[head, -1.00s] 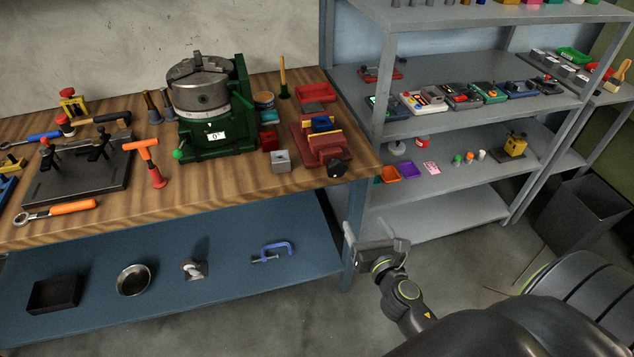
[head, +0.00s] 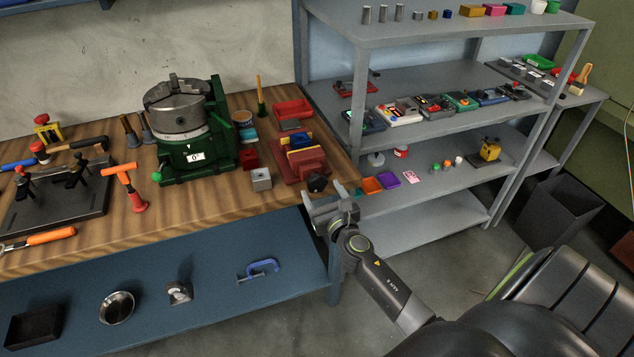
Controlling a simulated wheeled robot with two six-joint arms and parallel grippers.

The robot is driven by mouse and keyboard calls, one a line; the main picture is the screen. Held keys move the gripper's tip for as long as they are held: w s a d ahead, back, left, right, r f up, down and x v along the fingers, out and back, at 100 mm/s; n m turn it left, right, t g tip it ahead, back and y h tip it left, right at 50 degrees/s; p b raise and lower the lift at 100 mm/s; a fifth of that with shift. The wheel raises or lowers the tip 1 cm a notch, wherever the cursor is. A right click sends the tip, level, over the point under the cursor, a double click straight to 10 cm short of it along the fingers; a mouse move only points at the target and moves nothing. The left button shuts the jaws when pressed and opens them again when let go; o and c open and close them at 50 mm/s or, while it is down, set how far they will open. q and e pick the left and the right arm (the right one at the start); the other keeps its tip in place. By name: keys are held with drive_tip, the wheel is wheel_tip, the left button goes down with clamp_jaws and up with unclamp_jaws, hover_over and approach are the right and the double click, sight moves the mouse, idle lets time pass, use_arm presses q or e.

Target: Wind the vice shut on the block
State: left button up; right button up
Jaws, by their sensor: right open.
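The red vice (head: 303,167) stands near the right end of the wooden bench. A blue block (head: 299,142) sits between its yellow-faced jaws; whether both jaws touch it is too small to tell. The vice's dark round handle (head: 317,183) faces the bench's front edge. My right gripper (head: 326,193) is open and empty just in front of and below the handle, its fingers pointing up toward it. I cannot tell whether a finger touches the handle. My left gripper is out of view.
A grey metal block (head: 261,179) and a red block (head: 249,158) stand left of the vice, with a red tray (head: 293,109) behind it. A green rotary chuck (head: 188,130) stands further left. Grey shelving (head: 430,190) rises close on the right.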

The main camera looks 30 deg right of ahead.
sight(318, 185)
drive_tip(key=shift+x, duration=2.25)
drive_tip(key=c, duration=1)
